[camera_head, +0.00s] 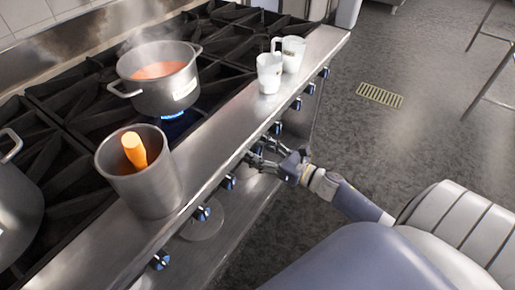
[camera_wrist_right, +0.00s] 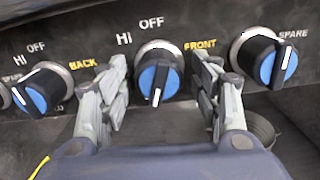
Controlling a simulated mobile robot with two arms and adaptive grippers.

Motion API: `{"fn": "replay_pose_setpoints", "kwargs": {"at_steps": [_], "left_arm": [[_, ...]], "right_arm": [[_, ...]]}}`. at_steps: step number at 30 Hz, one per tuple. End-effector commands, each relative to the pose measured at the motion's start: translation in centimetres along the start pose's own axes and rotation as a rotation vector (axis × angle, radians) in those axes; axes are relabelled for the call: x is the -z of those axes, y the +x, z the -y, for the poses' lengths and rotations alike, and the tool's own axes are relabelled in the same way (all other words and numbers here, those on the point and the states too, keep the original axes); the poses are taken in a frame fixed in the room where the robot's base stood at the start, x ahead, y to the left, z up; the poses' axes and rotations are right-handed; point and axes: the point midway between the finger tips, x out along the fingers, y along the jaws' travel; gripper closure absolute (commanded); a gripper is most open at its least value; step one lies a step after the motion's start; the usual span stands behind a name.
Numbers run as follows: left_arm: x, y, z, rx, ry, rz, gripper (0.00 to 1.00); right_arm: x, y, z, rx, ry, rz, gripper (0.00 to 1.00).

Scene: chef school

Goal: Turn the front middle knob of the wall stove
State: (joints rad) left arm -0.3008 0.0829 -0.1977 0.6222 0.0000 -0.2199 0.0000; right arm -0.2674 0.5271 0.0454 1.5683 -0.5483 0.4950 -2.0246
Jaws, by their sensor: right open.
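The wall stove (camera_head: 210,148) has a row of black-and-blue knobs along its steel front. In the right wrist view a knob (camera_wrist_right: 158,82) with the word FRONT at its upper right sits in the middle; its white pointer line points down, away from the OFF mark above. My right gripper (camera_wrist_right: 163,88) is open, one finger on each side of this knob; I cannot tell whether they touch it. In the head view the right gripper (camera_head: 262,153) reaches the knob row from the right and partly hides the knobs there. My left gripper is not in view.
Neighbouring knobs flank it: one by BACK (camera_wrist_right: 40,90) and one by SPARE (camera_wrist_right: 266,58). On the stove, a steaming pot (camera_head: 150,97) stands over a blue flame. A steel container (camera_head: 150,185) and two mugs (camera_head: 269,73) stand along the front ledge. The floor (camera_head: 400,135) at right is open.

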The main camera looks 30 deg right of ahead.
Motion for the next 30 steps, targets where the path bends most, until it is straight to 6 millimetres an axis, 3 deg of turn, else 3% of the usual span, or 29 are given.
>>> {"fn": "replay_pose_setpoints", "kwargs": {"at_steps": [11,17,30], "left_arm": [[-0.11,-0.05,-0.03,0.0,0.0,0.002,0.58],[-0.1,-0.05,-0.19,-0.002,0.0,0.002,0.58],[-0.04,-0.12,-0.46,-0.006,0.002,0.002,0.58]], "right_arm": [[0.03,0.57,-0.04,0.0,0.001,0.0,0.42],[0.03,0.56,-0.04,0.0,0.001,0.0,0.86],[0.01,0.55,-0.06,0.0,0.06,0.0,0.86]]}}
